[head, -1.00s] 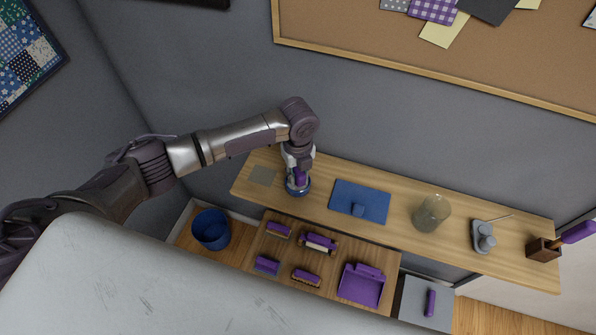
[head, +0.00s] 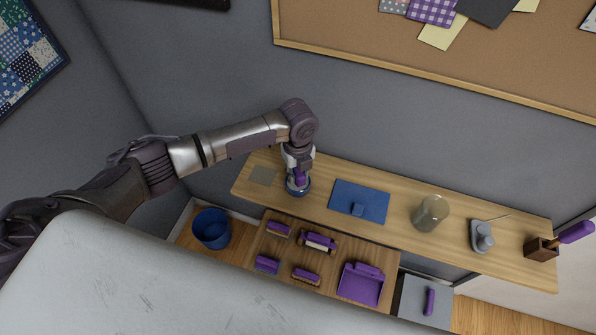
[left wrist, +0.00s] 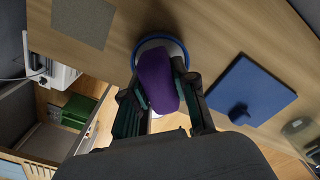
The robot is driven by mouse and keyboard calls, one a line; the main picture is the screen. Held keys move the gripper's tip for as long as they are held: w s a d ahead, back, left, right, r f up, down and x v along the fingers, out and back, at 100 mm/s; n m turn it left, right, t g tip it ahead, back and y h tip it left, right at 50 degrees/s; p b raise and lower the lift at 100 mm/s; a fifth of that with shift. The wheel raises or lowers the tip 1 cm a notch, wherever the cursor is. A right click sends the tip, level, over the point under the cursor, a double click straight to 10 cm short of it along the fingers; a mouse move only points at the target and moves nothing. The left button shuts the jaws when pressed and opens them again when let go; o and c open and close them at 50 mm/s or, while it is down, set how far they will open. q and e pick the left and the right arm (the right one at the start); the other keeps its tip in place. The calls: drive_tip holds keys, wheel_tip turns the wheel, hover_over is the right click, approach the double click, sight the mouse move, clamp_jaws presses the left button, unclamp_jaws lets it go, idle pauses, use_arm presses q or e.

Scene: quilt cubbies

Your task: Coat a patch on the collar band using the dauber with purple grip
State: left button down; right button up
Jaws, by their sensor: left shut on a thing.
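My left gripper (head: 299,172) points down over the left part of the wooden shelf and is shut on the purple grip (head: 300,181) of the dauber. In the left wrist view the purple grip (left wrist: 158,80) sits between the fingers (left wrist: 160,105). Below it is a round white dish with a blue rim (head: 297,193), whose rim also shows in the left wrist view (left wrist: 146,41). The dauber's head is hidden, so I cannot tell whether it touches the dish. I cannot make out which thing is the collar band. My right gripper is not in view.
A grey-beige square (head: 262,176) lies left of the dish. A blue board with a small block (head: 370,197), a glass jar (head: 430,213) and a grey stand (head: 482,236) are to the right. Purple-handled brushes and a purple dustpan (head: 360,286) lie on a lower board.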

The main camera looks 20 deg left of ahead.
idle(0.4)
use_arm(q)
wheel_tip(320, 180, up, 7)
drive_tip(key=p, duration=0.7)
idle(0.4)
drive_tip(key=shift+f, duration=0.1)
